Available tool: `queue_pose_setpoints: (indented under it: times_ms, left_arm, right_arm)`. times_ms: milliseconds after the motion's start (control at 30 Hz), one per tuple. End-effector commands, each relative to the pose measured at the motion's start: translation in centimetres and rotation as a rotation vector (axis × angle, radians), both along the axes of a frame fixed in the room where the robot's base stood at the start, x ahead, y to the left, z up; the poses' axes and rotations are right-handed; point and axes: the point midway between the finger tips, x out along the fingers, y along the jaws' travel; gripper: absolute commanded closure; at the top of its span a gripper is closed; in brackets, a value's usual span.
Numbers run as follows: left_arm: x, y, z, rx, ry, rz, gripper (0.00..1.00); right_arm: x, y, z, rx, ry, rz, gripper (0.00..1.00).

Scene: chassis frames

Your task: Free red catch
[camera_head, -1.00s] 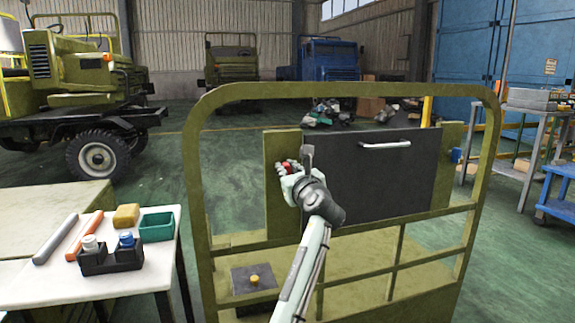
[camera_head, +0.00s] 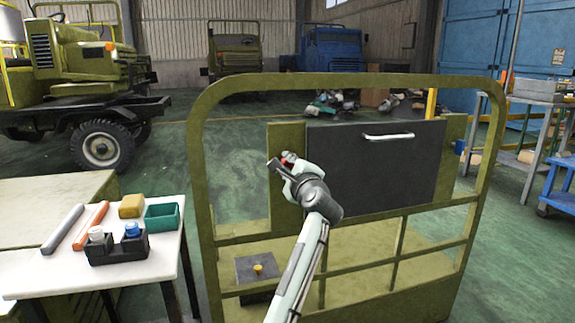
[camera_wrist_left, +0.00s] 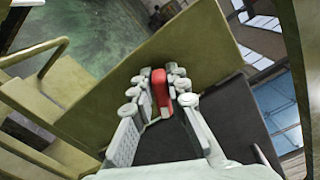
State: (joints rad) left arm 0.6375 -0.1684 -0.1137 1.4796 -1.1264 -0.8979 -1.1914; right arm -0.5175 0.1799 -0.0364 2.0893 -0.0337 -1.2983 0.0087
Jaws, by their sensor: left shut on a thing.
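The red catch (camera_head: 288,157) is at the left edge of the dark panel (camera_head: 390,165), on the olive frame's left plate (camera_head: 288,132). My left gripper (camera_head: 286,167) is shut on it. In the left wrist view the red catch (camera_wrist_left: 161,92) sits between the finger pads (camera_wrist_left: 156,90), which hide part of it. A short dark bar (camera_head: 273,164) shows tilted at the gripper's left side, off the panel. The panel has a white handle (camera_head: 388,136) and stands upright in the frame. A blue catch (camera_head: 459,146) is at the right plate. My right gripper is not in view.
The olive frame's rail (camera_head: 350,80) arches around the panel. A yellow knob (camera_head: 257,268) sits low in the frame.

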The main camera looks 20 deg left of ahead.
Motion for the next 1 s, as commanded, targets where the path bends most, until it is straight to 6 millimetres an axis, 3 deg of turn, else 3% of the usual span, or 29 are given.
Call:
queue_pose_setpoints:
  times_ms: [500, 1000]
  left_arm:
    - [-0.1, 0.0, -0.8, -0.312, -0.205, -0.001, 1.00]
    - [-0.1, 0.0, -0.8, -0.385, -0.254, -0.001, 1.00]
  right_arm:
    - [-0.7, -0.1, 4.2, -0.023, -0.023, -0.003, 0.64]
    - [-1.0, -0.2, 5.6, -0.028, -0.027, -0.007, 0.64]
